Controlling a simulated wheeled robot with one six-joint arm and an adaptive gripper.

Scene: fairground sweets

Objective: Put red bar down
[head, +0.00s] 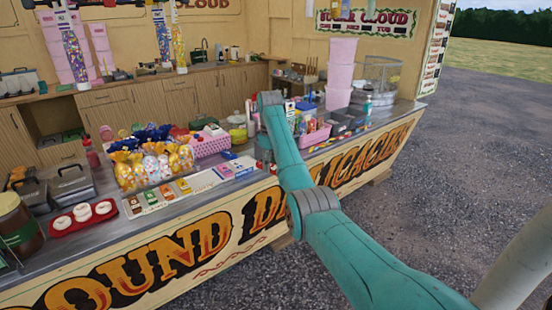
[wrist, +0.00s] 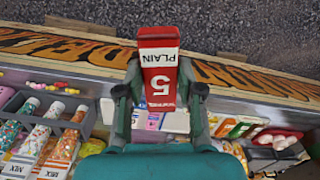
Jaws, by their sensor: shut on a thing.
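The red bar (wrist: 159,70) is a red pack with a white label reading "PLAIN" and "5", upside down in the wrist view. My gripper (wrist: 160,92) is shut on it, one finger on each side.
The metal counter (head: 95,213) carries a row of flat bars (head: 184,187), wrapped sweets (head: 152,168), a pink basket (head: 211,145) and a red tray (head: 72,222). In the wrist view, a grey tray (wrist: 98,128) of tubes is at left. The counter's edge borders the lettered panel (head: 165,252).

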